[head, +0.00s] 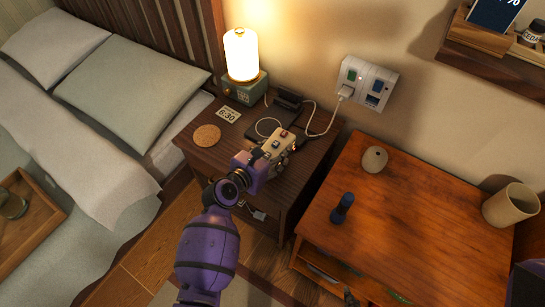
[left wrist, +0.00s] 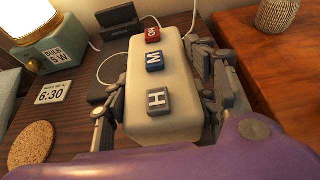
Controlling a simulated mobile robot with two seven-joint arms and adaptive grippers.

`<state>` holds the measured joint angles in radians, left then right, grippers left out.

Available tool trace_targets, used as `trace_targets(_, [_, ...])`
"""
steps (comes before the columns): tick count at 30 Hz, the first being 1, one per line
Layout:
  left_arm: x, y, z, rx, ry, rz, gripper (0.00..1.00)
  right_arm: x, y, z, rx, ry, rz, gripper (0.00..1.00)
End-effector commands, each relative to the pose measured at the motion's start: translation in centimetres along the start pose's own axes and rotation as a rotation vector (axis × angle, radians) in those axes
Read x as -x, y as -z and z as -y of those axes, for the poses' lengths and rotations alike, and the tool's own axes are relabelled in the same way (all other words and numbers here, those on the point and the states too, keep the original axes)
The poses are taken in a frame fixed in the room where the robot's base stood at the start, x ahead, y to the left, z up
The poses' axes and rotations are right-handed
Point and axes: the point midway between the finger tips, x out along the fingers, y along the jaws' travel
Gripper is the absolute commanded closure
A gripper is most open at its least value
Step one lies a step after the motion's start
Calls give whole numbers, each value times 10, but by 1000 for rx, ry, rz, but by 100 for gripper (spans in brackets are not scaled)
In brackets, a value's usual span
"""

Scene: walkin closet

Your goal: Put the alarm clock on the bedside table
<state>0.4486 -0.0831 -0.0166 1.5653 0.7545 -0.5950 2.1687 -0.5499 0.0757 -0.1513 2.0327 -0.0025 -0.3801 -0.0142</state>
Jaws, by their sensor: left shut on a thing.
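The alarm clock (head: 281,143) is a cream, rounded box with red, blue and grey buttons on top. It also shows in the left wrist view (left wrist: 160,75), where the buttons read H, M and ON. My left gripper (head: 268,156) is shut on it, one finger along each long side. The clock is over the dark wooden bedside table (head: 212,160), toward its right part. I cannot tell whether its underside touches the top. Its display face is hidden.
On the bedside table are a lit lamp (head: 242,70), a 6:30 card (head: 229,114), a cork coaster (head: 207,135) and a dark charging pad (head: 268,122) with a cable. An orange-brown cabinet (head: 420,225) stands right, holding a beige jar (head: 374,160). The bed is left.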

Motion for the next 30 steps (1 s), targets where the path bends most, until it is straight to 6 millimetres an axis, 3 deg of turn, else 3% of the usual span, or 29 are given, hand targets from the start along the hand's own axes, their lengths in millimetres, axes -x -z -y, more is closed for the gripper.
trace_targets(6, [-11,29,0,0,0,-1,92,-7,-11,0,3,0,12,100])
trace_targets(17, [-12,29,-1,1,-2,2,92,-9,-10,1,2,1,10,100])
trace_targets(18, [-12,31,0,1,-1,-1,45,-9,-10,1,2,1,9,100])
trace_targets(22, [-12,31,0,1,-1,-1,29,-9,-9,1,2,1,9,100])
trace_targets(30, [-12,31,0,1,-1,-1,29,-9,-10,1,2,1,9,100])
